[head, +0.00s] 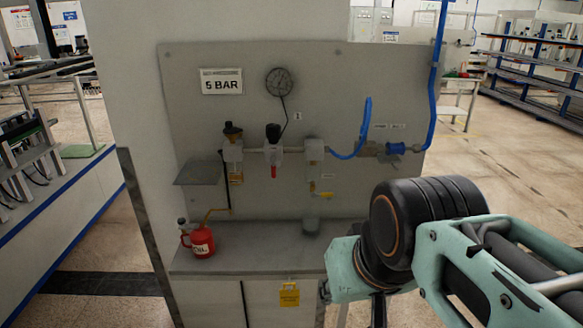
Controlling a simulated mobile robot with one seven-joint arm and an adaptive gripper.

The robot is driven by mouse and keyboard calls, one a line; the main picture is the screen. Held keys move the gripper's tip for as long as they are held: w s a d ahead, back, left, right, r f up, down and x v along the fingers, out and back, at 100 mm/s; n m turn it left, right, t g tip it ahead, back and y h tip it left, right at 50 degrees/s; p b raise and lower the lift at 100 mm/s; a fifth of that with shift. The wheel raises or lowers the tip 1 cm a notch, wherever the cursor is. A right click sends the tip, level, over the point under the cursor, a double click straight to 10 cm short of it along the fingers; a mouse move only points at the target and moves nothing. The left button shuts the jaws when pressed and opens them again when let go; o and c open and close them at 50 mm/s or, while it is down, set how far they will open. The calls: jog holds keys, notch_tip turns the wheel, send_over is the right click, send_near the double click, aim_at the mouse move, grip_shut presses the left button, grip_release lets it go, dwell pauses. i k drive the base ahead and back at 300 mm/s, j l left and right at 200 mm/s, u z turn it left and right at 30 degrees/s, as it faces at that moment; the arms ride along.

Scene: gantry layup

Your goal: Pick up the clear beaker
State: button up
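A small, greyish, see-through cup, which looks like the clear beaker (311,226), stands upright on the grey counter (250,256), toward its back. It is below the right-hand filter unit (314,152) and its yellow drain valve (325,195). My arm comes in from the right edge, and its wrist is in front of the counter's right end, to the right of and nearer than the beaker. The fingers of my gripper do not show; the arm's end runs down toward the bottom edge. Whether they are open or shut is hidden.
A red oil can (201,241) stands on the counter's left end. A small grey shelf (199,173) juts from the panel (350,75) above it. A blue hose (433,90) runs down at right. A yellow tag (289,294) hangs at the front. The counter's middle is clear.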

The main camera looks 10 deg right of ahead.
aim_at(311, 219)
jog(key=z, duration=1.25)
jog(key=i+j, duration=0.15)
jog(key=j, duration=0.15)
jog(key=i+j, duration=0.1)
jog(key=j, duration=0.2)
jog(key=k+j, duration=0.1)
jog(key=k, duration=0.15)
jog(key=i+l+u, duration=0.35)
jog(key=j+z, duration=0.1)
jog(key=z, duration=0.25)
